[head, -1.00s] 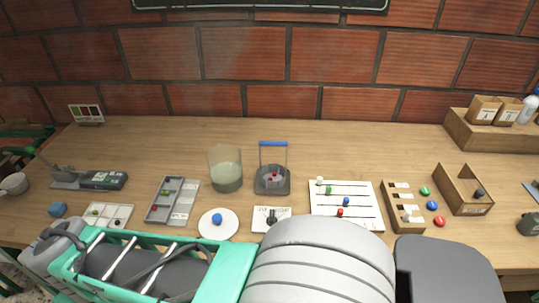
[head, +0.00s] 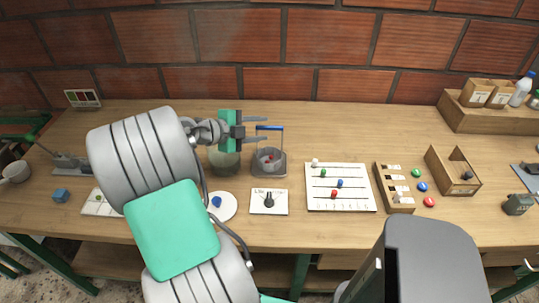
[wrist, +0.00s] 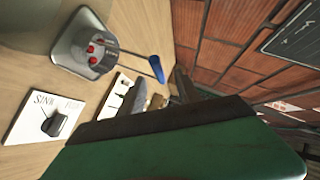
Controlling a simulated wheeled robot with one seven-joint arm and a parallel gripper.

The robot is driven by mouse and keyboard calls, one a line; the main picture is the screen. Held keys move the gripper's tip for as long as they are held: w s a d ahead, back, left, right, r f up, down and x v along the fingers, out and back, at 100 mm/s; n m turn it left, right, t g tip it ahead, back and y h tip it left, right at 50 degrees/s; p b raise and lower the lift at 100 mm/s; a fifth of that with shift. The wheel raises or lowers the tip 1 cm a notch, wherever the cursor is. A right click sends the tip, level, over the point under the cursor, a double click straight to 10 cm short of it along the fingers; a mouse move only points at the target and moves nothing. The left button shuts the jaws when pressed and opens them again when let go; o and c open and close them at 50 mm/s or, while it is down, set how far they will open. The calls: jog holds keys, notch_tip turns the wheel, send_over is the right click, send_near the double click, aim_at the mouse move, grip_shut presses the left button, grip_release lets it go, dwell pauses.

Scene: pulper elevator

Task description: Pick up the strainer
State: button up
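The strainer (head: 268,161) is a grey cup-like holder on a dark base with red pieces inside and a tall bail with a blue handle (head: 269,128). It stands upright on the bench. In the wrist view the strainer (wrist: 88,48) is at the upper left, with its blue handle (wrist: 157,69) near my fingers. My gripper (head: 260,130) is open and empty, reaching in from the left at about handle height; its fingers (wrist: 160,88) show in the wrist view. The handle appears close to the fingertips, but I cannot tell whether it lies between them.
A beaker of cloudy liquid (head: 224,162) stands left of the strainer, partly hidden by my gripper. A SINK/FLOAT dial card (head: 268,202) lies in front. A slider board (head: 340,187) is to the right. A white plate (head: 226,206) with a blue ball is front left. The bench behind is clear.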

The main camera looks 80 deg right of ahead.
aim_at(267, 128)
jog(key=p+x, duration=0.1)
jog(key=x, duration=0.3)
jog(key=shift+s+d+f, duration=0.1)
jog(key=shift+d+f, duration=0.15)
jog(key=shift+d, duration=0.1)
grip_shut()
dwell(1.0)
